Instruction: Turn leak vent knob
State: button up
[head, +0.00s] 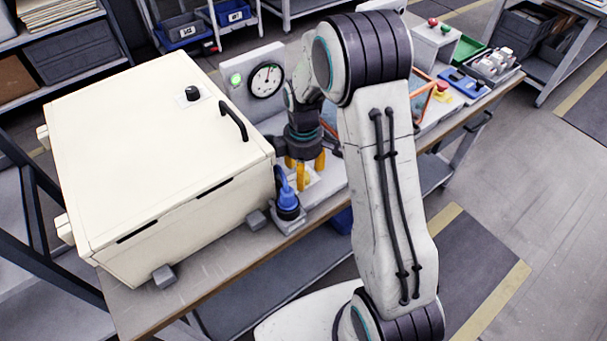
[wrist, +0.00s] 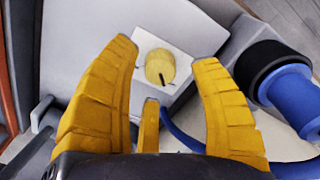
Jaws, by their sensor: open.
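The leak vent knob (wrist: 161,66) is a short yellow cylinder with a dark pointer line, on a pale square plate (wrist: 146,45) in the wrist view. My gripper (wrist: 166,52) has yellow fingers, spread open, with nothing between them. In the wrist view the knob appears in the gap between the fingertips, and I see no contact. In the head view my gripper (head: 305,174) points down just right of the cream box, over the bench. There the fingers largely hide the knob, and I cannot tell it clearly from them.
A blue and black cylindrical fitting (head: 288,200) stands close beside my gripper; it also shows in the wrist view (wrist: 278,80). The large cream box (head: 150,150) is at left. A round gauge (head: 266,80) and green light stand behind. Blue tubing runs near the fingers.

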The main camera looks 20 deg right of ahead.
jog(key=shift+f, duration=0.9)
jog(key=shift+o, duration=0.2)
grip_shut()
